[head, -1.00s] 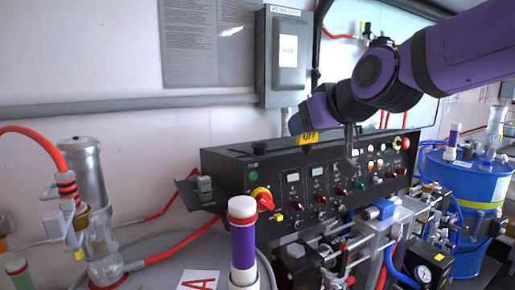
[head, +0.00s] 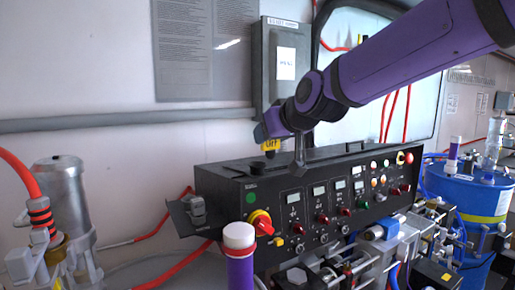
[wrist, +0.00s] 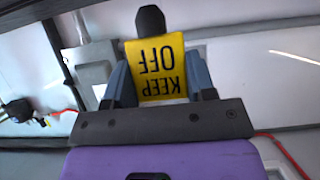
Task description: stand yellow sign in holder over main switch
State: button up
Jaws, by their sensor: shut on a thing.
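My gripper (head: 268,136) is above the left end of the black control panel, shut on the yellow sign (head: 271,146). In the wrist view the sign (wrist: 158,68) sits between the two fingers (wrist: 160,88), its words KEEP OFF upside down. A dark rounded piece shows at its far end. The main switch (head: 261,222), a red knob on a yellow plate, is on the panel front's left side, below the sign. A small dark piece (head: 258,169) on the panel top above the switch may be the holder; its opening cannot be made out. The sign appears apart from the panel.
The black panel (head: 330,180) has several knobs and lamps. A grey wall box (head: 284,65) is behind my arm. A purple cylinder with a white cap (head: 239,255) stands in front. A metal canister (head: 62,195) is left; a blue drum (head: 468,190) is right.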

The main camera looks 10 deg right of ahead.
jog(key=shift+s+f+x, duration=0.1)
jog(key=shift+f+x, duration=0.05)
jog(key=shift+x, duration=1)
jog(key=shift+s+f+x, duration=0.1)
jog(key=shift+f+x, duration=0.05)
jog(key=shift+x, duration=1)
jog(key=shift+s+f+x, duration=0.1)
jog(key=shift+f+x, duration=0.05)
jog(key=shift+x, duration=1)
jog(key=o, duration=0.9)
jog(key=shift+a+r, duration=0.1)
jog(key=v, duration=1.2)
jog(key=s+d+f+m+g+h, duration=0.2)
jog(key=s+d+f, duration=0.3)
jog(key=s+d, duration=0.4)
jog(key=s+d+f+m+g+h, duration=0.2)
jog(key=s+d+f+g, duration=0.2)
jog(key=s+d, duration=0.5)
jog(key=s+f, duration=0.2)
jog(key=s, duration=0.4)
jog(key=shift+f+m+h, duration=0.3)
jog(key=shift+f+h, duration=0.05)
jog(key=shift+h, duration=0.05)
jog(key=shift+d, duration=0.1)
